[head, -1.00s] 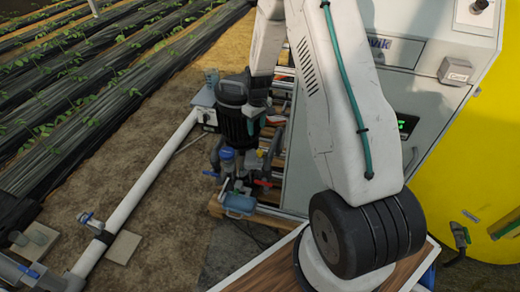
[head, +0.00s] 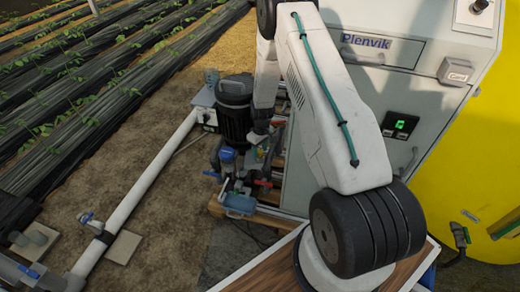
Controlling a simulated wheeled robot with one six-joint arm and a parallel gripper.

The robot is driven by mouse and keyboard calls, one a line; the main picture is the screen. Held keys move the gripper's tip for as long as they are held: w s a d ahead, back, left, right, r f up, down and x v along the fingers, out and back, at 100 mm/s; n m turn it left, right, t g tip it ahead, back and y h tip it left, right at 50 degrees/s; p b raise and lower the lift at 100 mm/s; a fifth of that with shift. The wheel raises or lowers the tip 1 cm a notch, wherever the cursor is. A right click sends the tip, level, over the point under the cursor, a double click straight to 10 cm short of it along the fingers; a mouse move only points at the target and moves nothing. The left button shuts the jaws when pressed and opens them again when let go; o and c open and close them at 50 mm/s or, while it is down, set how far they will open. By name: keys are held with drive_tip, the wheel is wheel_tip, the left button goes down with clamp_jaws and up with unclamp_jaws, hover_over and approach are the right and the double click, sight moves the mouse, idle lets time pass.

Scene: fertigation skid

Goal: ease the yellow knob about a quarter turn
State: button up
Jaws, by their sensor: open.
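I cannot make out a yellow knob in the head view. My gripper (head: 257,138) is small in the picture, at the lower end of my forearm, beside the dark pump motor and above the pipework. Its jaws are open, and I see nothing held in them. The pipework (head: 240,182) below has a blue cap (head: 227,154) and a red handle (head: 263,183). My arm hides part of the skid behind it.
A grey cabinet (head: 415,95) with a green-lit display (head: 401,124) stands right of my arm, before a large yellow tank (head: 480,180). The dark pump motor (head: 235,108) stands left of my forearm. A white pipe (head: 140,187) crosses the bare soil at left.

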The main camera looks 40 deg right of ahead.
drive_tip(key=c, duration=1)
